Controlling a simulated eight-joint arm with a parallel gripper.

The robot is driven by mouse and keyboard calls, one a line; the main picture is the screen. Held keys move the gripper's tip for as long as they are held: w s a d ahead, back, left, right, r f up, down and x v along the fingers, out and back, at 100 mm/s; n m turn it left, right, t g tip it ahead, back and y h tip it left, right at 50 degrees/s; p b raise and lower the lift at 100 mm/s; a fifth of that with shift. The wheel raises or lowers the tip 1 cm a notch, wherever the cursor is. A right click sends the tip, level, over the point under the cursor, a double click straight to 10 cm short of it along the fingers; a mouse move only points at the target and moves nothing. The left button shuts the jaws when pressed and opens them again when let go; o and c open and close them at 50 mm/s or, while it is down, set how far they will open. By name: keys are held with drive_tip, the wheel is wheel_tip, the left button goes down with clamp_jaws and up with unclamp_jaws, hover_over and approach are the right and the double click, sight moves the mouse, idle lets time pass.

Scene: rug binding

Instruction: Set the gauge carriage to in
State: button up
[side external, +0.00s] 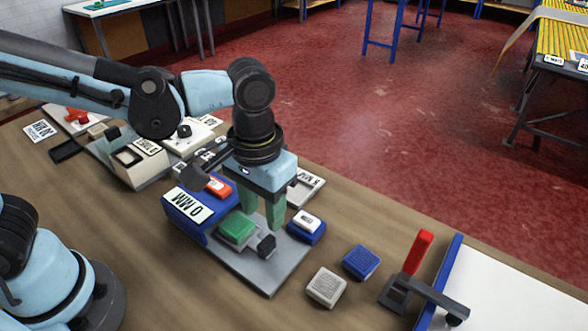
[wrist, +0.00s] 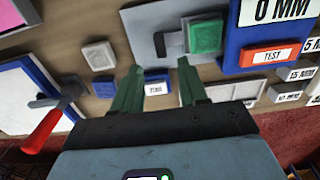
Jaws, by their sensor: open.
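The gauge has a blue box (side external: 187,212) labelled "0 MM" with an orange button, also in the wrist view (wrist: 232,40). A grey base plate (side external: 272,280) extends from it. A green block (side external: 236,229), which looks like the carriage, sits on the plate beside the box, with a dark piece (side external: 267,247) next to it. The green block also shows in the wrist view (wrist: 206,37), near a dark hook-shaped part. My gripper (side external: 262,220) is open, its green fingers pointing down above the plate; between its fingertips (wrist: 160,66) nothing is held. Whether a finger touches anything is unclear.
A small blue box with a white top (side external: 307,226) stands right of the plate. A blue block (side external: 361,262) and a grey block (side external: 326,287) lie on the table. A red-handled clamp (side external: 418,254) stands by a white board (side external: 510,295). Labelled bins and trays crowd the left.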

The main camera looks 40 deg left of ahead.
sight(266, 241)
drive_tip(key=shift+f, duration=3.85)
clamp_jaws()
